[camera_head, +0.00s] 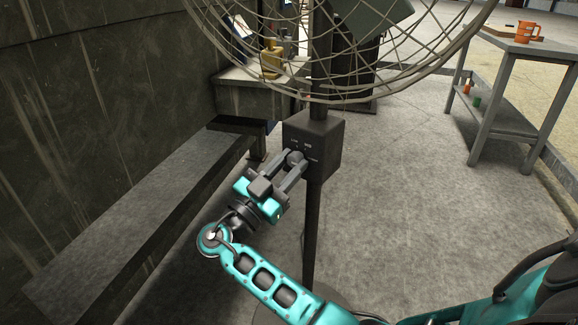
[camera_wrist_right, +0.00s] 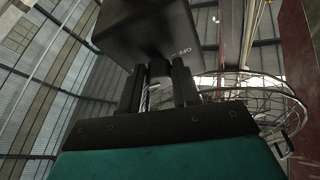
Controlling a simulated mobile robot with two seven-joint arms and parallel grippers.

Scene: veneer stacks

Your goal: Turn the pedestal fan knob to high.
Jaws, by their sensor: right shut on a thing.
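The pedestal fan's dark control box (camera_head: 325,140) sits on its pole (camera_head: 312,225), below the wire cage (camera_head: 345,93). Small white labels show on its front face. My right gripper (camera_head: 293,165) reaches the front of the box and is shut on the knob (camera_head: 296,157). The right wrist view shows the box (camera_wrist_right: 145,25) from below with an "OFF" label, and the gripper's fingers (camera_wrist_right: 158,85) on both sides of the knob (camera_wrist_right: 158,66). The knob's pointer direction cannot be made out. My left gripper is not in view.
A long grey bench (camera_head: 130,215) runs along the dark wall at left. A workbench (camera_head: 238,75) with a yellowish bottle (camera_head: 271,60) stands behind the fan. A grey table (camera_head: 510,45) with an orange mug (camera_head: 526,32) stands at right. The floor between is clear.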

